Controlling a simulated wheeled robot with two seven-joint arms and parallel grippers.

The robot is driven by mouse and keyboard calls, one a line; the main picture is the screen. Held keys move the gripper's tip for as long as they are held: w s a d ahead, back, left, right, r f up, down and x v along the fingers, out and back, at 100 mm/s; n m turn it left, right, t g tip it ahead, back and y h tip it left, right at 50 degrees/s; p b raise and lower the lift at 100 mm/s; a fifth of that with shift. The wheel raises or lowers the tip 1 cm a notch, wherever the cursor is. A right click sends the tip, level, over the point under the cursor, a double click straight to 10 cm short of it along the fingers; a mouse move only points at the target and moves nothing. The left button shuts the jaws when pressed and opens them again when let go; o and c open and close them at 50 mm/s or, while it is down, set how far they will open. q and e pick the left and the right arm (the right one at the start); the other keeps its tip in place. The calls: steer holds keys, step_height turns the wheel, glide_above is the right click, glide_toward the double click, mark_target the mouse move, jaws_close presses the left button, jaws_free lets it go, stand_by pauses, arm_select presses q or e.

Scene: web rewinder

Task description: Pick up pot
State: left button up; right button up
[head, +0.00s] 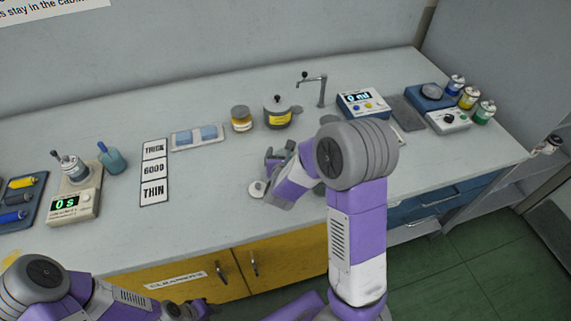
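A grey lidded pot (278,112) with a yellow label stands upright at the back of the counter. A smaller amber jar (242,119) with a grey lid stands just left of it; which one the task calls the pot is not marked. My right gripper (278,154) is in front of the grey pot, nearer the counter's front edge, apart from it. Its fingers look spread, with nothing between them. My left gripper (208,308) is low at the bottom of the view, in front of the yellow cabinet; its fingers are too small to read.
A small tap (321,90) rises right of the grey pot. A display box (362,103) and several cans (468,98) stand right.

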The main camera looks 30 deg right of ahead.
steer(key=c, duration=0.9)
steer(key=shift+c, duration=0.4)
steer(key=shift+r, duration=0.15)
